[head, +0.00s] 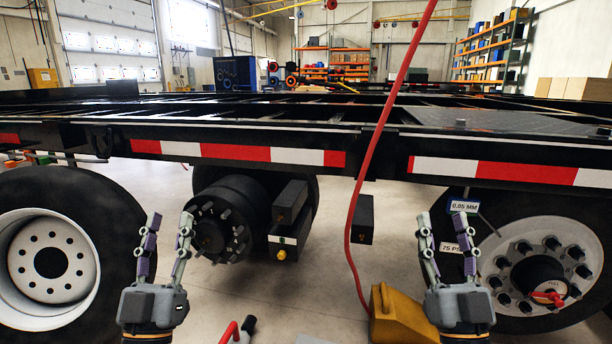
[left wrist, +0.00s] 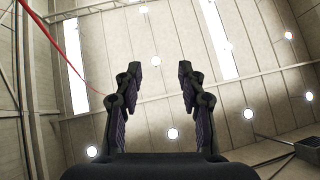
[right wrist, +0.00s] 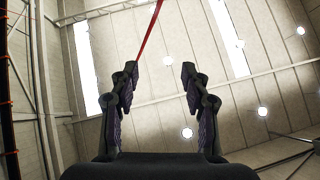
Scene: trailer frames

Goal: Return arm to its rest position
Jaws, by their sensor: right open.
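My left gripper (head: 168,238) points upward in front of the trailer frame, between the left wheel and the bare hub. Its two fingers are spread with nothing between them. The left wrist view shows the same open fingers (left wrist: 157,88) against the ceiling. My right gripper (head: 447,235) also points upward, in front of the right wheel. Its fingers are apart and empty, and they also show in the right wrist view (right wrist: 160,90) with only ceiling behind. The right gripper hides part of the right tyre and of a small label (head: 452,248).
The trailer frame (head: 240,153) with red and white tape spans the view. Below are a left wheel (head: 48,262), a bare hub (head: 222,222) and a right wheel (head: 538,270). A red hose (head: 368,170) hangs down beside a yellow chock (head: 395,318). Floor shows between.

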